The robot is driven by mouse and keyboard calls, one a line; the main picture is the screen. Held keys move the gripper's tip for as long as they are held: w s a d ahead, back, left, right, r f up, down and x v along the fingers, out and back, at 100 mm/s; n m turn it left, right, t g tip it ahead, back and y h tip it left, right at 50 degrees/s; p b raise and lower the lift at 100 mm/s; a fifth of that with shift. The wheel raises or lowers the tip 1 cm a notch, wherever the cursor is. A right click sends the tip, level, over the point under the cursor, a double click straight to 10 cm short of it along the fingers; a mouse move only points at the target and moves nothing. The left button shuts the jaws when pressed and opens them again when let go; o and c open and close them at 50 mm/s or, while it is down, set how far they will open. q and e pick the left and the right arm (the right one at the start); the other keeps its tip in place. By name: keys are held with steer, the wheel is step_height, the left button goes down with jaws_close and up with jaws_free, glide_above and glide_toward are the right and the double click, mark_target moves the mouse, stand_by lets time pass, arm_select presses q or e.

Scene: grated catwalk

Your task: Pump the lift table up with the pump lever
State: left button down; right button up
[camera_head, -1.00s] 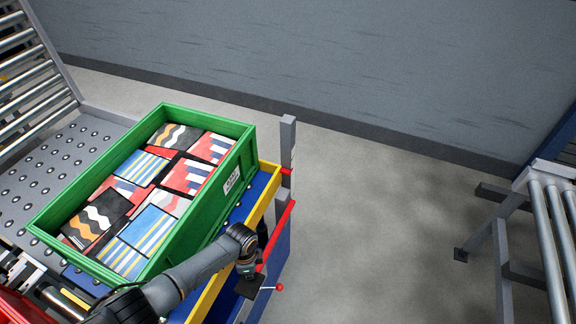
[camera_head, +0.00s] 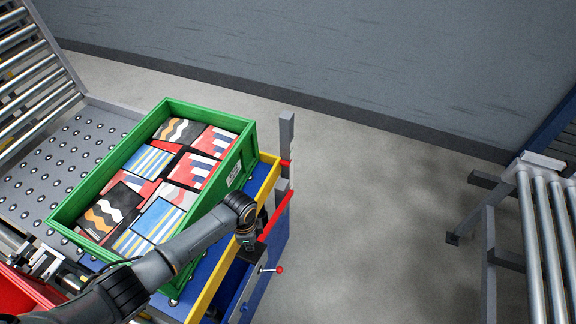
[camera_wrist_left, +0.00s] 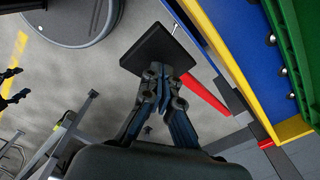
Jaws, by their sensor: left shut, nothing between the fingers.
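The lift table's blue top, with its yellow edge (camera_head: 266,184), carries a green crate (camera_head: 67,232) of patterned boxes. The pump lever is a red bar (camera_head: 281,208) along the table's right side, with a dark square pad (camera_wrist_left: 150,48) at its near end. My left gripper (camera_head: 248,246) is shut and empty, pointing down at the pad. In the left wrist view its fingertips (camera_wrist_left: 160,72) overlap the pad; I cannot tell whether they press on it. Dark finger-like shapes at that view's left edge may be my right gripper (camera_wrist_left: 12,90), too cut off to judge.
A small lever with a red ball knob (camera_head: 279,270) sticks out just below the pad. A grey post (camera_head: 286,140) stands at the table's far corner. A roller conveyor (camera_head: 545,230) is at the right, with open floor between.

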arm_select(q)
steer(key=shift+r, duration=0.1)
steer(key=shift+r, duration=2.45)
